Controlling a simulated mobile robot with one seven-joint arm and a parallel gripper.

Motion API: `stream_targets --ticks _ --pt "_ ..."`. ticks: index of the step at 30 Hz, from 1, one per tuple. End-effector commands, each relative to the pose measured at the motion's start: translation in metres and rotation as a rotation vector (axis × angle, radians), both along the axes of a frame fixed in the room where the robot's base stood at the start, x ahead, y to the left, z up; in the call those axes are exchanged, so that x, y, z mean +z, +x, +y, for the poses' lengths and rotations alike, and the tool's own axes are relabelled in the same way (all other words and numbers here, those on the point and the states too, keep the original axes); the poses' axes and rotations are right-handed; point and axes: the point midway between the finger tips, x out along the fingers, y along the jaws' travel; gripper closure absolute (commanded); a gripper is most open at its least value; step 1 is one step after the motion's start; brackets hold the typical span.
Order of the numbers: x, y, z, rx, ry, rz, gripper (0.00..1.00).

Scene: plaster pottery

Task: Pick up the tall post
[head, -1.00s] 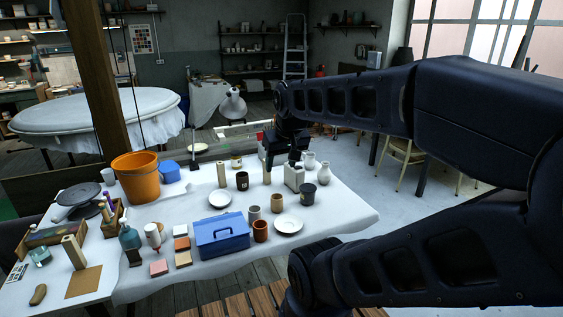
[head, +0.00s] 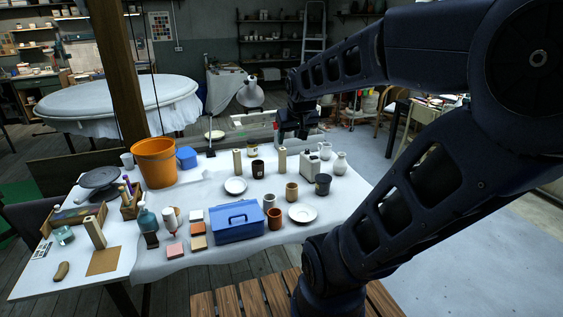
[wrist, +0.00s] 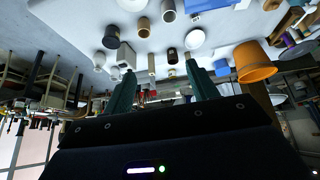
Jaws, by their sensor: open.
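Two upright beige posts of similar look stand on the white table in the head view. One post (head: 282,160) is right of the dark brown cup (head: 257,169), and the other post (head: 237,162) is left of it. I cannot tell which is the tall post. My gripper (head: 292,135) is open and empty, above and apart from the right post in the picture. In the wrist view, which is upside down, the open fingers (wrist: 160,90) frame a beige post (wrist: 151,64) beyond them.
A white canister (head: 310,164), a dark cup (head: 323,184) and a white vase (head: 340,163) stand right of the posts. A blue toolbox (head: 237,222), an orange bucket (head: 155,163) and plates are also on the table. A shorter-looking wooden block (head: 95,232) stands front left.

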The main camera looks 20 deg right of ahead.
Motion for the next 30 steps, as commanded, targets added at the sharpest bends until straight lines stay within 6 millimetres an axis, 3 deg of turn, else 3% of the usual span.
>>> stream_targets --ticks 3,16,30 --pt "-0.004 0.039 -0.009 -0.006 -0.019 -0.047 0.42" --pt "-0.027 0.172 -0.043 0.001 -0.071 -0.241 0.42" --pt "-0.082 0.294 -0.08 0.04 -0.094 -0.448 0.42"
